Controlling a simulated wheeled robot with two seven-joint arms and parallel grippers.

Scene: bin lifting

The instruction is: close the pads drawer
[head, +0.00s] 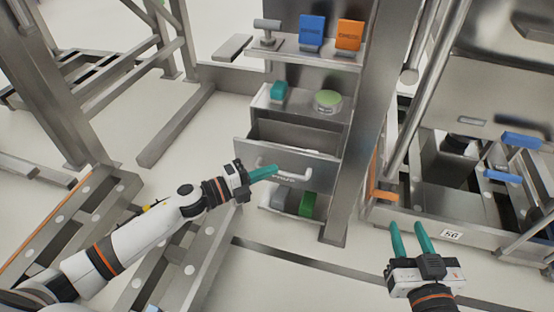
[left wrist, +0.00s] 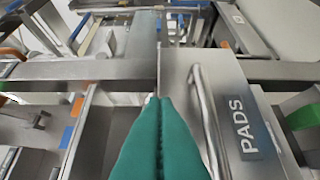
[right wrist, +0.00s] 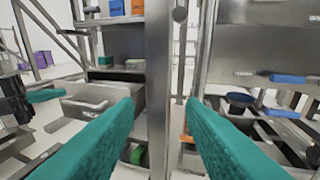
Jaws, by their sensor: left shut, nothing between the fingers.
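The pads drawer (head: 262,158) is a grey metal drawer in the middle of the shelf unit, pulled out so that its open top shows. It has a bar handle (left wrist: 208,115) beside a "PADS" label (left wrist: 240,127) on its front. My left gripper (head: 275,171) is shut and empty, its teal fingertips at the drawer front near the handle. In the left wrist view the fingertips (left wrist: 160,102) overlap the drawer front's edge; I cannot tell whether they touch it. My right gripper (head: 410,228) is open and empty, low at the right, apart from the drawer.
Above the drawer are shelves with a teal item (head: 278,92), a green-topped round item (head: 327,100), and blue (head: 312,32) and orange (head: 350,35) boxes. Below it is a green block (head: 309,204). A metal post (head: 358,130) stands right of the unit. Floor in front is partly clear.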

